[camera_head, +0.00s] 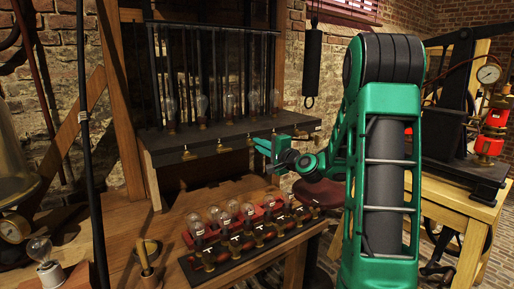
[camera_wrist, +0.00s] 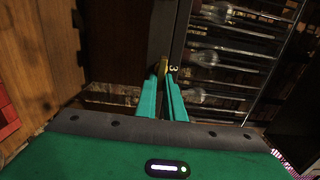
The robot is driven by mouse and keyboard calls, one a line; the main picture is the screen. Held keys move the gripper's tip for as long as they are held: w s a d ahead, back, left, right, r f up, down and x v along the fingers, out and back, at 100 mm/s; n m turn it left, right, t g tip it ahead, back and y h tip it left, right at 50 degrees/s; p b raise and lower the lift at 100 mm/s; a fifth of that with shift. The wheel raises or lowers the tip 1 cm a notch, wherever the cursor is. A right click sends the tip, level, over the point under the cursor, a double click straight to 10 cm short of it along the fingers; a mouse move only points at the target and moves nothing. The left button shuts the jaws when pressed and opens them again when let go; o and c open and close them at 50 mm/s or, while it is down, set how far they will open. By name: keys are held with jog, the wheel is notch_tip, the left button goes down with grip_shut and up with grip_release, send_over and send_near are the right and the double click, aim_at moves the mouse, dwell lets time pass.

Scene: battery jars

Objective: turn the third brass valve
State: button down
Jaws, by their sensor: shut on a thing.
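A row of brass valves runs along the front edge of the dark shelf (camera_head: 165,145). The third brass valve (camera_head: 250,141) from the left is at the tip of my gripper (camera_head: 257,146). In the wrist view, my gripper's two green fingers (camera_wrist: 165,74) are closed on this brass valve (camera_wrist: 164,63), beside a plate marked 3 (camera_wrist: 173,68). The fingers hide part of the valve, so its exact angle is hard to tell. The first valve (camera_head: 188,154) and second valve (camera_head: 221,146) stand free to the left.
Glass bulbs (camera_head: 202,103) and dark upright rods stand on the shelf. Below is a dark rack (camera_head: 208,271) with several bulbs and brass fittings on a wooden bench (camera_head: 130,226). A yellow-topped table (camera_head: 459,197) with machinery stands right.

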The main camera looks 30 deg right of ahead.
jog(key=shift+d+f, duration=0.1)
jog(key=shift+f, duration=0.15)
jog(key=c, duration=1.9)
grip_release()
jog(key=shift+o, duration=0.2)
jog(key=shift+r, duration=0.1)
jog(key=shift+s, duration=0.1)
jog(key=s, duration=1)
jog(key=shift+s+d, duration=0.15)
jog(key=shift+s, duration=0.15)
